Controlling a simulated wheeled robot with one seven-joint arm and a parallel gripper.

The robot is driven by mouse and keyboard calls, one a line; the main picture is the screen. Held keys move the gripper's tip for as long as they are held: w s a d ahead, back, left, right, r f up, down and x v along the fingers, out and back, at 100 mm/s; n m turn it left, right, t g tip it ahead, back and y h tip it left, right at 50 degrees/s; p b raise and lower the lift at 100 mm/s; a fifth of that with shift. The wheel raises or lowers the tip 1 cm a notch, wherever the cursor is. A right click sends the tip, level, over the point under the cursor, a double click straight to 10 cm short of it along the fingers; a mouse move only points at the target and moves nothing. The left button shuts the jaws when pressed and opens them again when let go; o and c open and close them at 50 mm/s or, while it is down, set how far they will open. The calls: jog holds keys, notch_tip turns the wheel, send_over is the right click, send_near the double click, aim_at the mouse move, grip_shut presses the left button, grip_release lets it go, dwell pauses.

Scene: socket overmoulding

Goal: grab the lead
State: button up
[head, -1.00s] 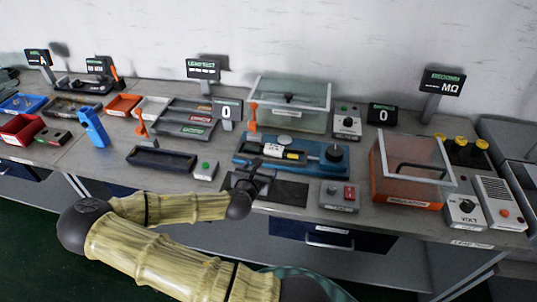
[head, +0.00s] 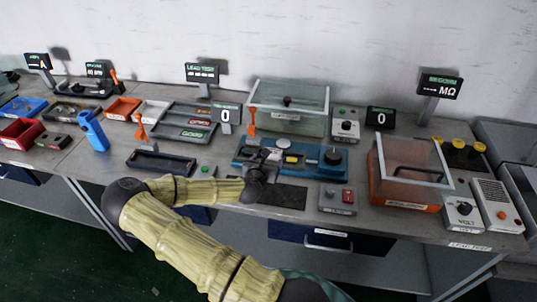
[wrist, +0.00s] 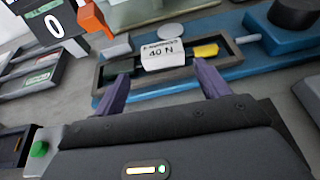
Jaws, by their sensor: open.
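The blue fixture (head: 318,172) stands at the middle of the bench; it also shows in the wrist view (wrist: 140,93). A dark trough on it holds a yellow piece (wrist: 206,50), also seen in the head view (head: 291,159), with a thin grey rod (wrist: 247,39) to its right. A white "40 N" label (wrist: 162,54) partly hides the trough. I cannot tell which part is the lead. My gripper (wrist: 160,88) has its two purple fingers apart with nothing between them, at the trough's near side. It also shows in the head view (head: 264,161), over the fixture's left part.
A black tray (head: 160,163) and a green-button box (head: 203,171) lie left of my gripper. A red-button box (head: 338,199) stands to the right. An orange lever (wrist: 95,18) stands behind left. A dark mat (head: 285,196) lies in front of the fixture.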

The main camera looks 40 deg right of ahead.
aim_at(272, 155)
jog(key=shift+x, duration=1.4)
jog(key=shift+d, duration=0.1)
jog(key=p+x, duration=0.1)
jog(key=x, duration=0.4)
jog(key=shift+s+d+f, duration=0.1)
jog(key=shift+s, duration=0.05)
jog(key=shift+c, duration=0.4)
jog(key=c, duration=0.7)
